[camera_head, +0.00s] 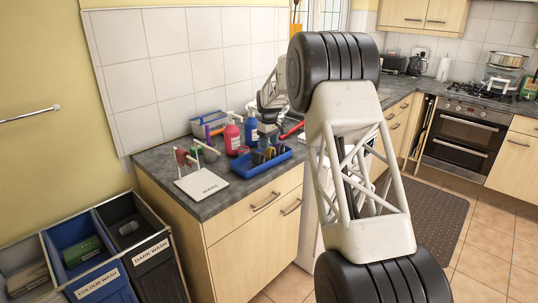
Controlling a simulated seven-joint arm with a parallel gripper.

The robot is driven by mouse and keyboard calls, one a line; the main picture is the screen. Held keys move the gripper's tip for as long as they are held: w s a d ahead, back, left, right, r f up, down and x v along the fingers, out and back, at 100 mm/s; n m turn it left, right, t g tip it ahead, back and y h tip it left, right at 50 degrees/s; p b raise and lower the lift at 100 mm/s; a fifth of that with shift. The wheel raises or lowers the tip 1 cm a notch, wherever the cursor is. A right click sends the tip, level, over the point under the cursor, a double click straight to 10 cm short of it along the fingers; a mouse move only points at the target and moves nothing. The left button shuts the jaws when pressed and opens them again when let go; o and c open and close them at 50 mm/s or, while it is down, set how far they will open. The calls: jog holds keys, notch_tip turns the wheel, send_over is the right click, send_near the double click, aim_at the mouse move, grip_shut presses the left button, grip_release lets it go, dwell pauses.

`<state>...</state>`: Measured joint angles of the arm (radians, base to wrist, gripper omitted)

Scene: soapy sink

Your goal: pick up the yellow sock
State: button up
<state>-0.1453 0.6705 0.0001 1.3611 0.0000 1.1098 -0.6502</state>
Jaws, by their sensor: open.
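A blue tray (276,163) stands on the grey worktop and holds several small dark and coloured items. A small yellowish item (270,153) shows among them; it may be the yellow sock, but it is too small and crowded to be sure. My gripper (267,133) is at the far end of my arm, just above or behind the tray. It is open, and I see nothing held in it. My arm's large links fill the middle of the view and hide part of the worktop to the right.
A red bottle (232,137) and a blue bottle (251,128) stand behind the tray. Laundry bins (103,280) stand on the floor at lower left. The worktop's front edge runs below the tray.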

aim_at(269, 151)
jog(key=shift+f, duration=2.65)
jog(key=c, duration=0.7)
jog(key=shift+r, duration=0.15)
jog(key=shift+r, duration=4.9)
jog(key=shift+a, duration=0.1)
